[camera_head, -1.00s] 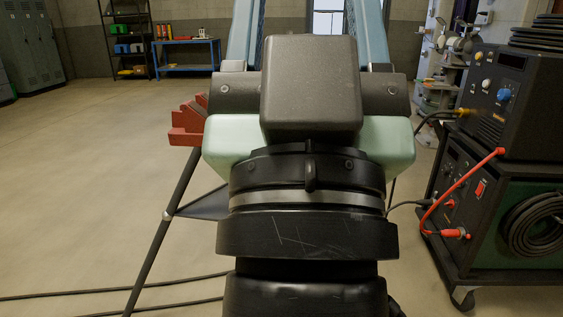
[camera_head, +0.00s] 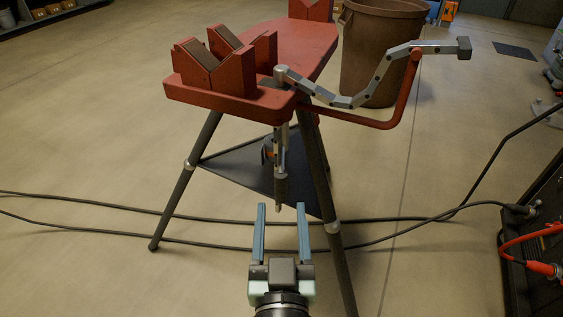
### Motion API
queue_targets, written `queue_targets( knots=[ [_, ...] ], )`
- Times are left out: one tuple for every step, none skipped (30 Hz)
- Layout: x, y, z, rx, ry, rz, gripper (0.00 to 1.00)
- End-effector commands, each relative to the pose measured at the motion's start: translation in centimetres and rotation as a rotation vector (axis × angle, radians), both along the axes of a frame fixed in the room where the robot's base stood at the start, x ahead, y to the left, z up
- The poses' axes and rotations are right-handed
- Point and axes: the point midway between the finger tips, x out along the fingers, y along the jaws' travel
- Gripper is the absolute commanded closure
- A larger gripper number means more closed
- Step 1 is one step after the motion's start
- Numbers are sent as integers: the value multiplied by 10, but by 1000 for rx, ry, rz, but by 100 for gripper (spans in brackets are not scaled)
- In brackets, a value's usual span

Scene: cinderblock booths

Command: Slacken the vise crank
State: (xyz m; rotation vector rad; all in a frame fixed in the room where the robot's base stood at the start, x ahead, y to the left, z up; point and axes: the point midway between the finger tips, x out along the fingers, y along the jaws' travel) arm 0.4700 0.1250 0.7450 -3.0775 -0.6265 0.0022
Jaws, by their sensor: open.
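The red chain vise (camera_head: 312,45) is a tripod bench with V-shaped jaw blocks (camera_head: 212,65). A silver link chain (camera_head: 345,101) runs from its near right corner to the right, ending in a dark block (camera_head: 464,47). What looks like the crank (camera_head: 281,180) hangs below that corner, a silver shaft with a dark grip pointing down. My gripper (camera_head: 282,207) is open and empty below it, its blue fingers pointing away from me. The crank's lower tip appears between the fingertips; I cannot tell the depth gap or any contact.
Dark tripod legs (camera_head: 320,170) flank the crank, with a dark triangular shelf (camera_head: 250,165) between them. A curved red bar (camera_head: 375,123) juts right. A brown bin (camera_head: 375,50) stands behind. Cables (camera_head: 400,236) cross the floor. A welder cart (camera_head: 540,230) is at right.

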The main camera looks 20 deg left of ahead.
Motion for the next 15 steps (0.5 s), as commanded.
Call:
queue_targets(
  knots=[
    [7, 3, 1, -1, -4, 0, 41],
    [11, 4, 1, 0, -4, 0, 41],
    [17, 7, 2, 1, -4, 0, 41],
    [21, 8, 1, 0, -4, -1, 41],
    [26, 10, 1, 0, -5, -1, 41],
    [32, 13, 1, 1, -5, 0, 41],
    [36, 15, 1, 0, -4, -1, 41],
    [41, 17, 2, -1, -5, -1, 41],
    [47, 19, 1, -1, -4, -1, 41],
    [52, 21, 0, -1, -4, -1, 41],
    [56, 23, 1, 0, -4, -1, 41],
    [62, 26, 1, 0, -4, 0, 41],
    [67, 28, 1, 0, -4, -1, 41],
    [71, 30, 0, 0, -4, 0, 41],
    [77, 32, 0, 0, -4, 0, 41]
  ],
)
